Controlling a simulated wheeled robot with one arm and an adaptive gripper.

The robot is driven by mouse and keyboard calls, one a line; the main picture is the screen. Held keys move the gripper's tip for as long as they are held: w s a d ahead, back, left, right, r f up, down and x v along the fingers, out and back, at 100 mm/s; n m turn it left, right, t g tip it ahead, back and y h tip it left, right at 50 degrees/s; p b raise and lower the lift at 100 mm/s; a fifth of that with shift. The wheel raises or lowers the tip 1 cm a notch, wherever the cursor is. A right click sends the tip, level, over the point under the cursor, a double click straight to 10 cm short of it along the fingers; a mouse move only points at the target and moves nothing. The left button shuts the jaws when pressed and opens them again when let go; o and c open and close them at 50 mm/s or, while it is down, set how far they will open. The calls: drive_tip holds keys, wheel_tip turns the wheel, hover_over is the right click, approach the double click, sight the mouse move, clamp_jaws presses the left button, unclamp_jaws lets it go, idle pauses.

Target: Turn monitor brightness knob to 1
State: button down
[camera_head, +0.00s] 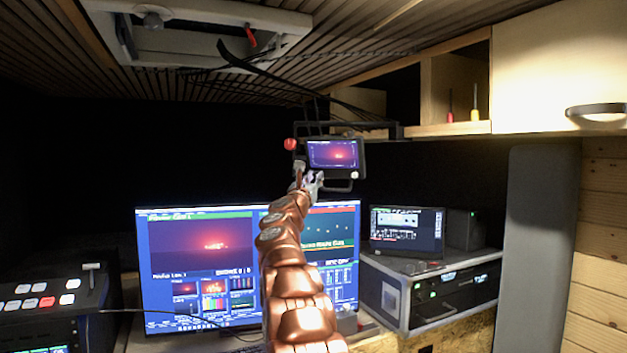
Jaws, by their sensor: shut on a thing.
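A small monitor (333,153) with a pinkish-purple sunset picture hangs in a dark frame below the ceiling, right of centre. My gripper (306,179) is at the monitor's lower left edge, reached up from below. It is shut on what appears to be the monitor's brightness knob, which the fingers hide. The knob's setting and any scale marks cannot be read. A pale round knob (355,175) shows at the monitor's lower right corner, and a red ball (290,143) is at its upper left.
A large screen (190,270) stands behind my arm. A switcher panel (45,295) is at the left. A rack unit (430,290) with a laptop-like display (407,228) stands at the right. A wooden shelf (465,129) holds two screwdrivers. Dark cables hang above the monitor.

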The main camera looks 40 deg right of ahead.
drive_tip(key=shift+w+a+n, duration=0.1)
drive_tip(key=shift+n, duration=0.9)
drive_tip(key=n, duration=0.4)
drive_tip(key=shift+r, duration=0.2)
drive_tip(key=n+p, duration=0.1)
drive_tip(key=n, duration=0.3)
drive_tip(key=shift+p, duration=0.4)
drive_tip(key=n+p, duration=0.1)
drive_tip(key=n, duration=0.2)
drive_tip(key=shift+n+p, duration=0.35)
drive_tip(key=shift+n, duration=0.05)
drive_tip(key=n+p, duration=0.3)
drive_tip(key=n, duration=0.3)
drive_tip(key=shift+p, duration=0.3)
drive_tip(key=shift+n+p, duration=1.1)
drive_tip(key=shift+n, duration=1)
drive_tip(key=shift+f, duration=0.1)
